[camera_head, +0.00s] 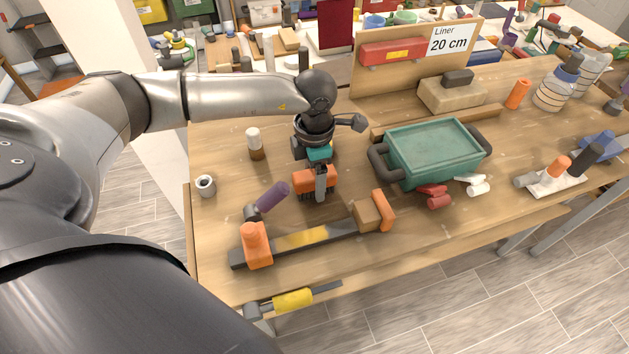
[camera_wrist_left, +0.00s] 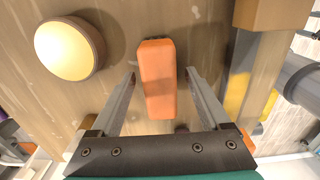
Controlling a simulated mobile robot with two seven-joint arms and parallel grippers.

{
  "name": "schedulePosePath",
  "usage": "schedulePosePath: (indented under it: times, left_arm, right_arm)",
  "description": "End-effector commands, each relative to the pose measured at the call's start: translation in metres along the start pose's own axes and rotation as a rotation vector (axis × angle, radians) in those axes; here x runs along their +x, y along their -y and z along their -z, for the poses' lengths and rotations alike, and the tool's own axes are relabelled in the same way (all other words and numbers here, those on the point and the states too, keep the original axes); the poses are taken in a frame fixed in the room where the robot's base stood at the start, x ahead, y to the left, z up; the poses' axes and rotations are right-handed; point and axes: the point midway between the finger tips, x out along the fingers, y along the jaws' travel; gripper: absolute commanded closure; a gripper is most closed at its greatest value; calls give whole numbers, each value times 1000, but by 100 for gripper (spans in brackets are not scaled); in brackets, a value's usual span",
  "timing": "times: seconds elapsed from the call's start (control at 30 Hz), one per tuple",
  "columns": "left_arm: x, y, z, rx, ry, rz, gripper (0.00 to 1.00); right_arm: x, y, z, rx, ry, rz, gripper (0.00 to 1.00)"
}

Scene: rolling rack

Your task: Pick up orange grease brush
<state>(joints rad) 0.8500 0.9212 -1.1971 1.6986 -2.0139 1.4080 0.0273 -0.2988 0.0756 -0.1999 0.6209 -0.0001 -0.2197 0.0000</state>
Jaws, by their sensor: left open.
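The orange grease brush (camera_head: 309,180) lies on the wooden bench, partly hidden under my left gripper in the head view. Dark bristles show at its lower edge. My left gripper (camera_head: 320,192) points down at it from above. In the left wrist view, the orange block of the brush (camera_wrist_left: 157,85) lies between the two spread fingers of my left gripper (camera_wrist_left: 161,73). A gap shows on each side of the block, so the jaws are open and not closed on it. My right gripper is not in view.
A white and brown bottle (camera_head: 255,143) stands left of the brush. A purple-handled tool (camera_head: 271,197) and a long bar clamp (camera_head: 318,237) lie in front. A green tray (camera_head: 433,149) stands to the right. A grey ring (camera_head: 205,185) sits near the left edge.

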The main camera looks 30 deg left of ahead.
Motion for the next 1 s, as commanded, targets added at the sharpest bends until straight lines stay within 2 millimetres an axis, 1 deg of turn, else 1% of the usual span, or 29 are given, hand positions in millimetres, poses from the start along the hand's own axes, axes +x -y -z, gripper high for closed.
schedulePosePath:
  times: [0.27, 0.9, 0.97, 1.0]
  left_arm:
    - [0, 0, 0, 0, 0, 0, 21]
    - [0, 0, 0, 0, 0, 0, 93]
    - [0, 0, 0, 0, 0, 0, 100]
    - [0, 0, 0, 0, 0, 0, 100]
  right_arm:
    - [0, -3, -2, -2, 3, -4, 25]
    - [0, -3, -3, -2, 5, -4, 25]
    - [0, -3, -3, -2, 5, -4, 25]
    - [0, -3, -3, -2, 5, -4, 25]
